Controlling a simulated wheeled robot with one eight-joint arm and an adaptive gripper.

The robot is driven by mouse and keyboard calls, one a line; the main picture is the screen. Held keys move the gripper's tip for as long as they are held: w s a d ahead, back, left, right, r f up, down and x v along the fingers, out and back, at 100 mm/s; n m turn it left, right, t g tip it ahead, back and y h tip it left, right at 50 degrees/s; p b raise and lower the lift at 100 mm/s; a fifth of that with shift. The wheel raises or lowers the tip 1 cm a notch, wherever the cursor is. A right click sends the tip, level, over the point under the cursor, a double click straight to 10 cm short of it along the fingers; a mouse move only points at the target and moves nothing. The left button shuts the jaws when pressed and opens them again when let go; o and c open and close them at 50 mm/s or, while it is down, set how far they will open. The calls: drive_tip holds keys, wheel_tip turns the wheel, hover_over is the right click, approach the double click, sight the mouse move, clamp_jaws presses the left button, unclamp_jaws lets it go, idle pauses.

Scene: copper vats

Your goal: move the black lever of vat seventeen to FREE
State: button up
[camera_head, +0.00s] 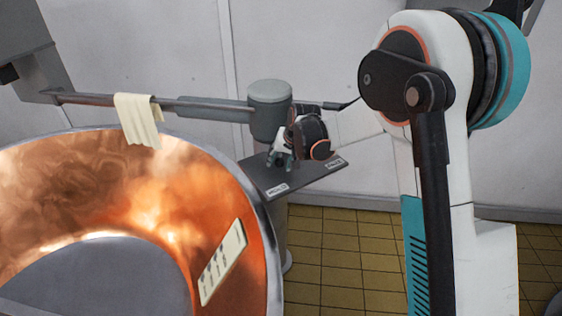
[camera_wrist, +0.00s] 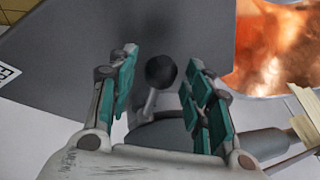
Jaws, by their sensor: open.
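The black ball knob of the lever (camera_wrist: 161,71) stands between my gripper's fingers in the wrist view. Its pale metal stem (camera_wrist: 149,103) runs down to a grey round post (camera_wrist: 165,130). My gripper (camera_wrist: 158,92) is open, with a teal-padded finger on each side of the knob and gaps showing. In the head view my gripper (camera_head: 281,158) is over the grey plate (camera_head: 300,172) by the post (camera_head: 268,110), and the knob cannot be made out. The plate bears two small white labels, one near (camera_head: 277,189) and one farther right (camera_head: 336,163), too small to read surely.
The copper vat (camera_head: 262,205) fills the left, with a cream card with writing (camera_head: 222,262) on its inner wall. A cream cloth (camera_head: 138,120) hangs over a horizontal bar (camera_head: 205,105) behind the vat. Yellow tiled floor (camera_head: 340,255) lies open right of the vat.

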clamp_jaws()
drive_tip(key=shift+d, duration=0.1)
drive_tip(key=shift+d+n+y, duration=0.3)
drive_tip(key=shift+d+n, duration=0.6)
drive_tip(key=shift+d, duration=0.1)
drive_tip(key=w+d+n+g, duration=0.1)
drive_tip(key=d+n, duration=0.1)
drive_tip(key=w+d+n+g+y+p, duration=0.1)
drive_tip(key=d+n, duration=0.2)
drive_tip(key=w+d+n+g+y, duration=0.1)
drive_tip(key=d+n, duration=0.1)
drive_tip(key=shift+w+d+n, duration=0.25)
drive_tip(key=shift+w+n, duration=0.05)
drive_tip(key=shift+n, duration=0.1)
drive_tip(key=shift+w+d+n+g+p, duration=0.25)
drive_tip(key=shift+w+d+n+g, duration=0.2)
drive_tip(key=shift+w+n, duration=0.2)
drive_tip(key=shift+w+d+n+g+p, duration=0.25)
drive_tip(key=shift+w+d+n+g, duration=0.25)
drive_tip(key=shift+n, duration=0.25)
